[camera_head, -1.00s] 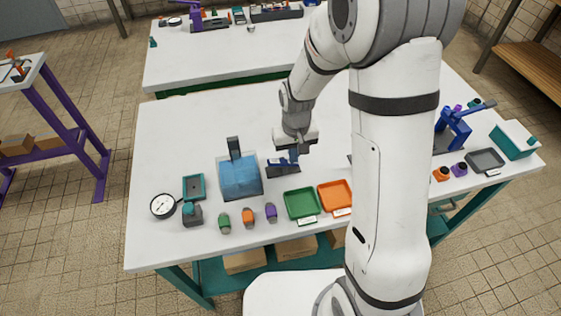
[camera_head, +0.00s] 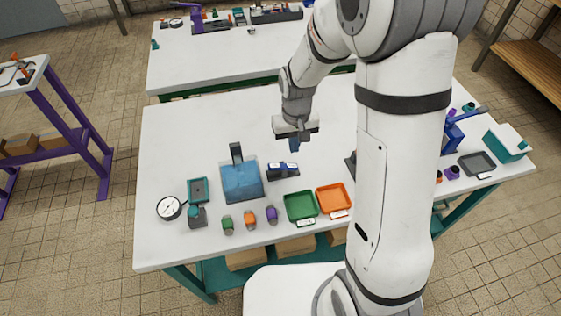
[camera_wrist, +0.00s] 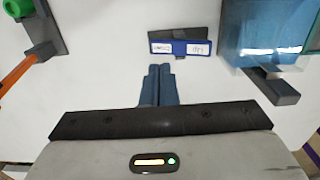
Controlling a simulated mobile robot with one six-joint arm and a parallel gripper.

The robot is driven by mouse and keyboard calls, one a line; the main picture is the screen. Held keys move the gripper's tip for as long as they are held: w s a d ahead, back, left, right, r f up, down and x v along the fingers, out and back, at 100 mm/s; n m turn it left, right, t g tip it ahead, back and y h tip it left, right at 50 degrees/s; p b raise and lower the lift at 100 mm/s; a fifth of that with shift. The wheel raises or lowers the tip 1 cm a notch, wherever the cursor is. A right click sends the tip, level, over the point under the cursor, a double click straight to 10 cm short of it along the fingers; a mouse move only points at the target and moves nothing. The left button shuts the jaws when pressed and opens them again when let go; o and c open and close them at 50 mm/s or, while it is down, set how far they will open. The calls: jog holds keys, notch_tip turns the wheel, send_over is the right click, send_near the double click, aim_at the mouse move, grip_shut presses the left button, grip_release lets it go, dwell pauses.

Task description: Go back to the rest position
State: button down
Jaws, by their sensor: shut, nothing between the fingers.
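My gripper (camera_head: 294,144) is above the white worktable (camera_head: 200,130), with its blue fingers pointing down. In the wrist view the two fingers (camera_wrist: 159,84) are together, with nothing between them. A small dark stand with a blue labelled face (camera_head: 283,171) lies just in front of the gripper; the wrist view shows its blue face with two white labels (camera_wrist: 180,47). The fingers are apart from it. My arm hides part of the table's right side.
A transparent blue box (camera_head: 241,181) stands left of the stand. Green (camera_head: 300,206) and orange (camera_head: 333,198) trays, several small coloured parts and a round gauge (camera_head: 169,208) line the front. A blue tool (camera_head: 455,130) is at right. The table's back left is clear.

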jog(key=shift+r, duration=0.75)
jog(key=s+d+r+m+t, duration=0.1)
jog(key=s+d+r, duration=0.3)
jog(key=s+r, duration=0.4)
jog(key=s+d+r+m+t, duration=0.1)
jog(key=s+d+r+t, duration=0.1)
jog(key=s+d+r, duration=0.3)
jog(key=s+r, duration=0.3)
jog(key=r, duration=0.1)
jog(key=shift+s, duration=0.4)
